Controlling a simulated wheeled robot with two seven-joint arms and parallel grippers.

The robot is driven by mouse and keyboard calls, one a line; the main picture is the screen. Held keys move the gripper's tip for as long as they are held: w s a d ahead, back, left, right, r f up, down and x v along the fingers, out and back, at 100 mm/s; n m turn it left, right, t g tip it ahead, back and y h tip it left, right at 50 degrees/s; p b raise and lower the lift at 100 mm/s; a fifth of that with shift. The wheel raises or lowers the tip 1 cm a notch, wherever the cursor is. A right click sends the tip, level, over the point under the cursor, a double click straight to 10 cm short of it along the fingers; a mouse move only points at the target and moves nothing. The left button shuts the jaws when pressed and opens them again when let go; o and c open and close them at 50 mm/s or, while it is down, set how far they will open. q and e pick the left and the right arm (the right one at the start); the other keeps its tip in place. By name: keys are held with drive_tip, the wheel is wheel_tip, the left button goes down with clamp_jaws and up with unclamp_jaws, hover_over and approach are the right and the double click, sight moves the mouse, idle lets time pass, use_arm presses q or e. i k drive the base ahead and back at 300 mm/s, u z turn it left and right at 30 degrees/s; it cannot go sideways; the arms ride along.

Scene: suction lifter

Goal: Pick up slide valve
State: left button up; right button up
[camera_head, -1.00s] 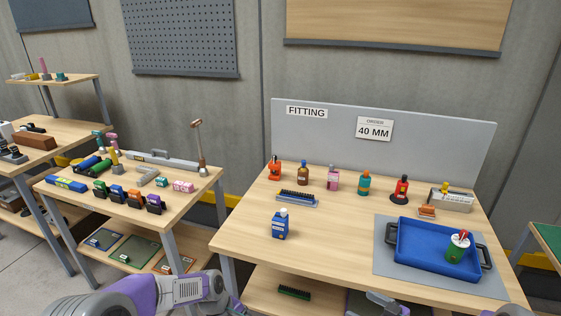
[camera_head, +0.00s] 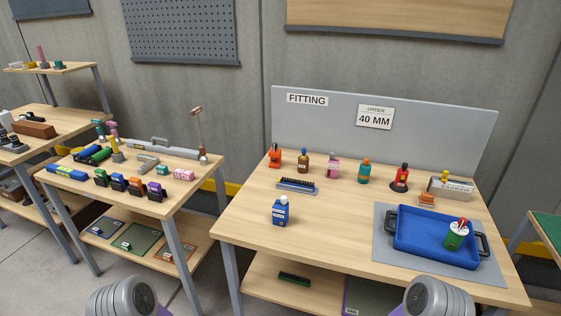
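I cannot tell for sure which thing is the slide valve. A green cylinder (camera_head: 456,235) with a white top and a red part stands in the blue tray (camera_head: 420,240) on the fitting bench. A row of small blocks with dark lower parts, among them a blue one (camera_head: 117,183), an orange one (camera_head: 135,187) and a purple one (camera_head: 155,191), stands on the left table's front edge. Neither gripper is in view; only rounded grey parts of my arms show at the bottom edge.
The fitting bench (camera_head: 330,225) carries a blue bottle (camera_head: 281,211), several bottles along the back and a grey-blue rack (camera_head: 297,186). Its centre is largely clear. A hammer (camera_head: 199,135) stands upright on the left table (camera_head: 190,200). A gap separates the two.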

sight(279, 212)
drive_tip(key=z, duration=0.3)
drive_tip(key=k, duration=0.3)
drive_tip(key=u, duration=1.25)
drive_tip(key=i, duration=0.85)
drive_tip(key=z, duration=0.05)
